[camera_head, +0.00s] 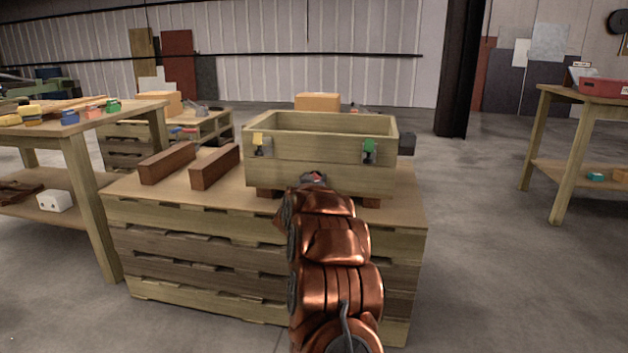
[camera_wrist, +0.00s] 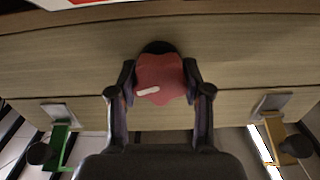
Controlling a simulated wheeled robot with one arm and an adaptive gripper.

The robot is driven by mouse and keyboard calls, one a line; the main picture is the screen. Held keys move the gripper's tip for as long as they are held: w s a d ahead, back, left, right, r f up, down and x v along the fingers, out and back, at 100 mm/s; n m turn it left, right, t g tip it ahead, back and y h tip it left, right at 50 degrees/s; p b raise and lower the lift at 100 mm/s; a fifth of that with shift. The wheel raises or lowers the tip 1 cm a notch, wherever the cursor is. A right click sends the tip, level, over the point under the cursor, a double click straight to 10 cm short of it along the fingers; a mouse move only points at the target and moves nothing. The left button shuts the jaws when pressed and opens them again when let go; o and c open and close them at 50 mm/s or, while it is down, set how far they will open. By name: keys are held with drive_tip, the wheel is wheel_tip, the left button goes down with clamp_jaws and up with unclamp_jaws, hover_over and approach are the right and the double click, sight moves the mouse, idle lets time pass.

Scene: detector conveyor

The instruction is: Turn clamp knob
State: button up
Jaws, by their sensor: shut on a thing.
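The red lobed clamp knob (camera_wrist: 163,79) sits on the face of a wooden box (camera_wrist: 60,66), with a short white mark pointing left and slightly down. My gripper (camera_wrist: 159,82) has a dark finger on each side of the knob and is shut on it. In the head view the wooden box (camera_head: 345,181) stands on a pallet stack. My gripper (camera_head: 313,181) is at the lower middle of its front, and my copper-coloured arm hides most of the knob. A yellow clamp (camera_head: 258,141) and a green clamp (camera_head: 369,149) are on the box front, left and right.
Two reddish-brown wooden blocks (camera_head: 215,167) lie on the pallet stack (camera_head: 200,249) left of the box. A dark block (camera_head: 406,144) projects from the box's right end. Wooden tables (camera_head: 75,128) stand left and right. The floor (camera_head: 480,240) to the right is clear.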

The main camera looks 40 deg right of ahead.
drive_tip(key=shift+s+d+m, duration=0.1)
drive_tip(key=shift+m, duration=2.3)
drive_tip(key=shift+r, duration=0.1)
drive_tip(key=o, duration=1.2)
drive_tip(key=shift+v, duration=6.05)
